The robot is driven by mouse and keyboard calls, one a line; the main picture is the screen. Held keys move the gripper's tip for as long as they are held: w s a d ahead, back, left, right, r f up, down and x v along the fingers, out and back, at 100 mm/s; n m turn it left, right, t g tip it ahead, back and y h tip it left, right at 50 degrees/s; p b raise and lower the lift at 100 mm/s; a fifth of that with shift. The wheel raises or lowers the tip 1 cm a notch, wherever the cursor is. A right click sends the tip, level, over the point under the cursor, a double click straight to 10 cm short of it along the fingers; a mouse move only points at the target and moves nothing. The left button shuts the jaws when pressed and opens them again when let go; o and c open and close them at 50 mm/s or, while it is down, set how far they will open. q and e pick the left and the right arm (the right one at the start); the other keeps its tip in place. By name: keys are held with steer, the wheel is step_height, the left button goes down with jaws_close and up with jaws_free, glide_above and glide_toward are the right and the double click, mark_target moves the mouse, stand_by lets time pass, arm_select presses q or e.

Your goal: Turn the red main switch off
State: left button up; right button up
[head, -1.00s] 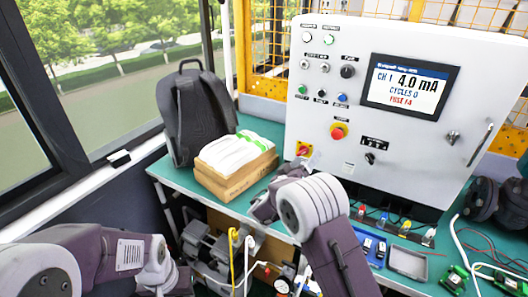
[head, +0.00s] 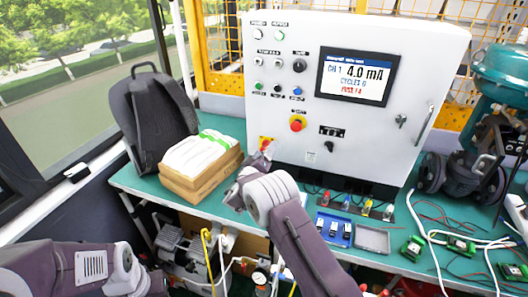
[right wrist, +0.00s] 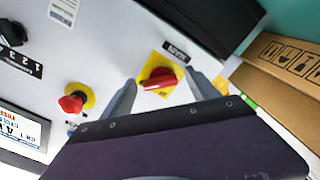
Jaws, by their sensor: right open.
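The red main switch (head: 265,143) is a red rotary handle on a yellow plate, low on the left side of the white cabinet front. In the right wrist view the red switch (right wrist: 159,80) shows close up, with its handle lying roughly across the picture. My right gripper (head: 263,157) is open in front of the switch. In the right wrist view its fingers (right wrist: 161,88) stand on either side of the switch, apart from each other; I cannot tell whether they touch it. Only links of my left arm show at the lower left; its gripper is out of view.
A red emergency button (head: 297,124) on yellow sits right of the switch. A cardboard box (head: 205,183) with white packs and a backpack (head: 150,115) stand left on the green bench. A blue tray (head: 334,229) and a valve (head: 470,175) are to the right.

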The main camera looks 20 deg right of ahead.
steer(key=c, duration=1.4)
steer(key=shift+o, duration=0.2)
steer(key=shift+r+n+b, duration=0.15)
steer(key=shift+n+b, duration=2.9)
steer(key=shift+n, duration=1.4)
steer(key=shift+r+n+b, duration=0.15)
steer(key=shift+n+b, duration=2.85)
steer(key=shift+n, duration=1.45)
steer(key=o, duration=1.4)
steer(key=shift+c, duration=0.2)
steer(key=shift+a, duration=0.1)
